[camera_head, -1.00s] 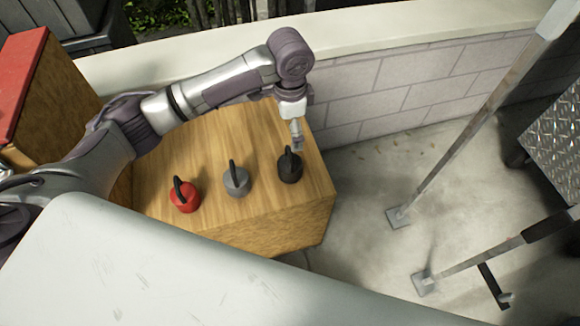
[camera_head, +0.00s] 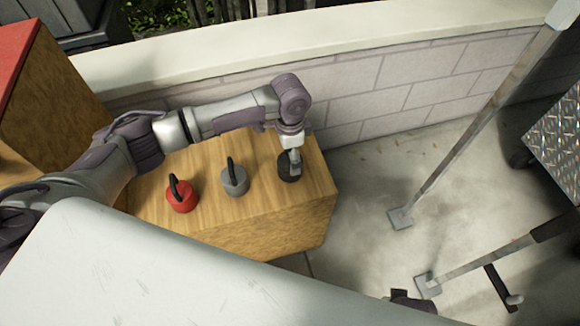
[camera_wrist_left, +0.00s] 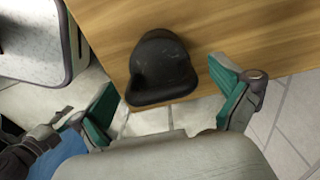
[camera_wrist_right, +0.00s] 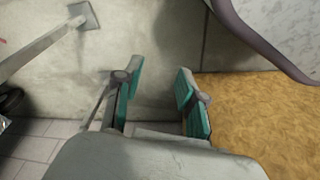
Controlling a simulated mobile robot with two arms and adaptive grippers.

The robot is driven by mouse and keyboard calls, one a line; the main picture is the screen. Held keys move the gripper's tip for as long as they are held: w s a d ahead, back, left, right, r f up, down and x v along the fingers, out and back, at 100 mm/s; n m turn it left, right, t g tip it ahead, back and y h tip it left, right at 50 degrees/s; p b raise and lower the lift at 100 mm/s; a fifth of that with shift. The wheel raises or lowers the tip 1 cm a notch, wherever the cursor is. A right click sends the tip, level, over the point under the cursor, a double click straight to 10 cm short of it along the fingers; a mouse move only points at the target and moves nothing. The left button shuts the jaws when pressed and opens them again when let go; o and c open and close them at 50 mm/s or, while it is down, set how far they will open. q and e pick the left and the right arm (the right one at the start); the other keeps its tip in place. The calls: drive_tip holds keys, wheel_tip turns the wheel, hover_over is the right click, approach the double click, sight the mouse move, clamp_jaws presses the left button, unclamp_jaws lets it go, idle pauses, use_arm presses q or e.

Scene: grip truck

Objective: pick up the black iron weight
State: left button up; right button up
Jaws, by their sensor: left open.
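The black iron weight (camera_head: 285,170) stands at the right end of the wooden box top (camera_head: 206,150) in the head view. My left gripper (camera_head: 295,168) is right over it and hides part of it, including its handle. In the left wrist view the black weight (camera_wrist_left: 160,68) lies ahead of and between the open fingers of my left gripper (camera_wrist_left: 168,95). Whether a finger touches it I cannot tell. My right gripper (camera_wrist_right: 155,95) shows in the right wrist view with its fingers apart and nothing between them.
A grey weight (camera_head: 234,180) and a red weight (camera_head: 182,196) stand in a row left of the black one. A low block wall (camera_head: 400,85) runs behind the box. Metal posts (camera_head: 480,130) stand on the concrete floor at right.

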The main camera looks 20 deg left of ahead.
use_arm(q)
drive_tip(key=shift+f, duration=0.5)
drive_tip(key=c, duration=1.9)
drive_tip(key=shift+o, duration=0.2)
drive_tip(key=shift+w+r, duration=0.15)
drive_tip(key=shift+r, duration=0.05)
